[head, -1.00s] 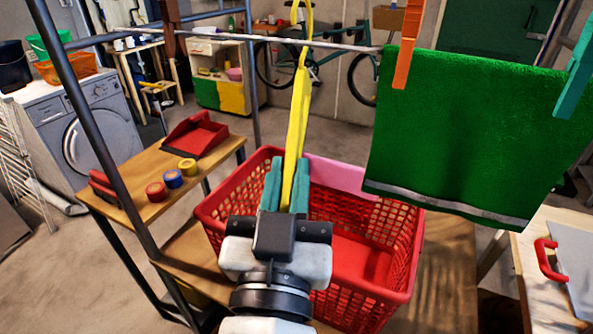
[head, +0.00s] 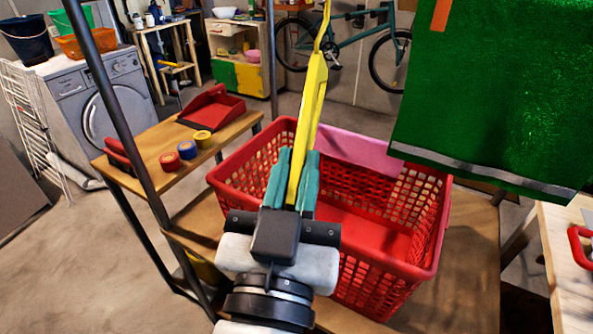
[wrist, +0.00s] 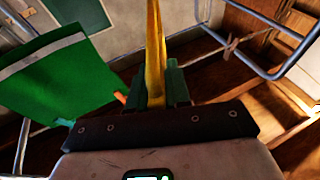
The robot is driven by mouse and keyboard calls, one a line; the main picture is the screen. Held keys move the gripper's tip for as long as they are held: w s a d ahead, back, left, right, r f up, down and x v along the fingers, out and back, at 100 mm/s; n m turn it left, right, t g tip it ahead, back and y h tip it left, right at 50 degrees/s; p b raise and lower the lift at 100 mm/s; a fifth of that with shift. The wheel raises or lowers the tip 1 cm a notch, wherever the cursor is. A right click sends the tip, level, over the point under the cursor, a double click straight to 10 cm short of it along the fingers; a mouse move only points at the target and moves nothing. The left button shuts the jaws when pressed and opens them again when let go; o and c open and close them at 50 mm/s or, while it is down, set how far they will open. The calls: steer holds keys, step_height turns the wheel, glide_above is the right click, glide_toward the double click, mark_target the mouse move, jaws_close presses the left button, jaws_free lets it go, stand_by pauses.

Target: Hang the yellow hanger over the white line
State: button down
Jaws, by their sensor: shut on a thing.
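My gripper (head: 297,160) is shut on the yellow hanger (head: 312,100), above the red basket's left part. The hanger is seen nearly edge-on and points up; its top is cut off by the head view's upper edge. In the wrist view, my gripper (wrist: 157,85) holds the hanger (wrist: 154,45) between teal fingers. The white line is out of the head view now. In the wrist view, a thin line (wrist: 205,55) runs beside and apparently behind the hanger; I cannot tell whether they touch.
A green towel (head: 490,100) hangs close on the right, with an orange peg (head: 440,14). The red basket (head: 345,270) holds a pink cloth (head: 355,153). A metal post (head: 118,110) and a wooden shelf (head: 160,145) with tape rolls stand left.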

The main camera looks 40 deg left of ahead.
steer(key=shift+f, duration=0.15)
steer(key=c, duration=1)
jaws_free()
steer(key=shift+b+v, duration=1.15)
steer(key=shift+v, duration=4.3)
